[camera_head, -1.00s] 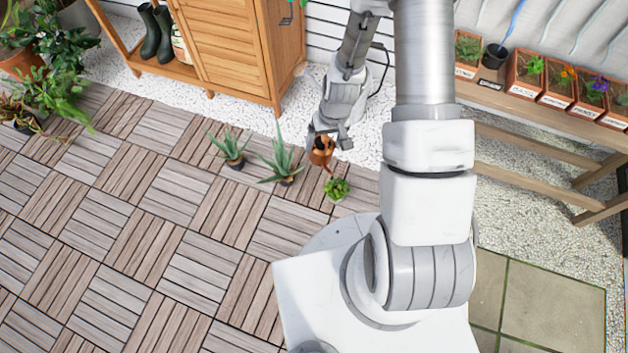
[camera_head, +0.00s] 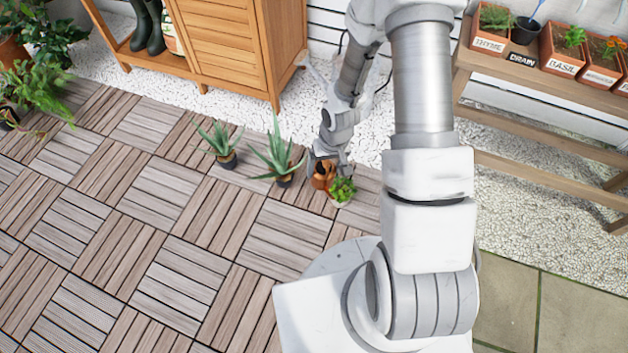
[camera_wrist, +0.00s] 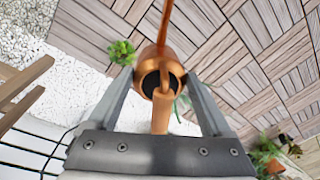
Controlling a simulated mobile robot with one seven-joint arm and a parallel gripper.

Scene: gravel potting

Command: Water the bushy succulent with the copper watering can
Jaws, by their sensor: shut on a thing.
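The copper watering can (camera_head: 322,174) is held by my gripper (camera_head: 326,157), just left of the bushy succulent (camera_head: 342,188) in the head view. In the wrist view my gripper's two fingers are around the can (camera_wrist: 160,58), with its handle between them and its dark opening facing the camera. The can's spout runs toward the top of that picture. The small bright green succulent (camera_wrist: 122,52) shows left of the can there, in a light pot on the deck. Whether the can touches the pot or the deck I cannot tell. No water is visible.
Two spiky aloe plants (camera_head: 282,160) (camera_head: 221,145) in dark pots stand left of the can. A wooden cabinet (camera_head: 235,45) stands behind, and a wooden bench (camera_head: 530,90) with labelled planters is at the right. The tiled deck (camera_head: 130,230) in front is clear.

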